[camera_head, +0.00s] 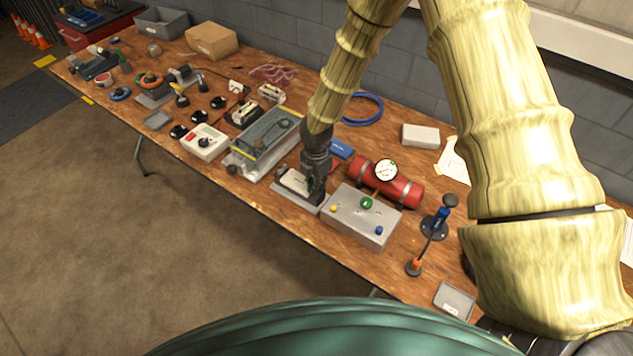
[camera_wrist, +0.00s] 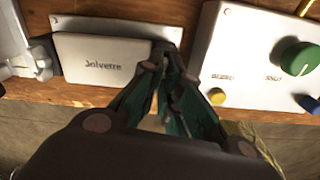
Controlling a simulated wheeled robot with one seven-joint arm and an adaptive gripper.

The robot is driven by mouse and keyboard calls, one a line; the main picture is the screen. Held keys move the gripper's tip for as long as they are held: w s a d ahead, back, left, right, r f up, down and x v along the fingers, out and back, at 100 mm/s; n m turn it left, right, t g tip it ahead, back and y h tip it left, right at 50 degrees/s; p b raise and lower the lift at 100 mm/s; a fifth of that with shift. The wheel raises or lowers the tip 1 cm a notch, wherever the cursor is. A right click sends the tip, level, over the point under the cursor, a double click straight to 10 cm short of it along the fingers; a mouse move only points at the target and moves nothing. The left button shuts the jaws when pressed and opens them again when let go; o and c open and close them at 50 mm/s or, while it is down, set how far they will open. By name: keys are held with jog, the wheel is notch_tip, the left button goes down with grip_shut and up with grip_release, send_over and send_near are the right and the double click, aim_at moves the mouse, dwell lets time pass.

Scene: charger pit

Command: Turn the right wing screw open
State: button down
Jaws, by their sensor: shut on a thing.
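A pale cover labelled "Jolvette" (camera_head: 294,182) sits on a grey base plate (camera_head: 284,200) near the middle of the table. It also shows in the wrist view (camera_wrist: 92,68), flat and closed. My gripper (camera_head: 317,198) points down at the right end of this cover. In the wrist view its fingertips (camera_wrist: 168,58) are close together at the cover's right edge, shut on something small. The right wing screw itself is hidden behind the fingers, so its angle cannot be told.
A grey control box with a green knob (camera_head: 366,203) stands close on the right. A red cylinder with a gauge (camera_head: 386,170) lies behind it. A clear-topped case (camera_head: 268,138) is close on the left. The table's front edge is near.

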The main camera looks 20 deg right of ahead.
jog(key=shift+n+p, duration=0.3)
jog(key=shift+n, duration=0.7)
jog(key=c, duration=1.6)
grip_release()
jog(key=shift+c, duration=0.2)
jog(key=shift+r, duration=0.1)
notch_tip(320, 180, up, 12)
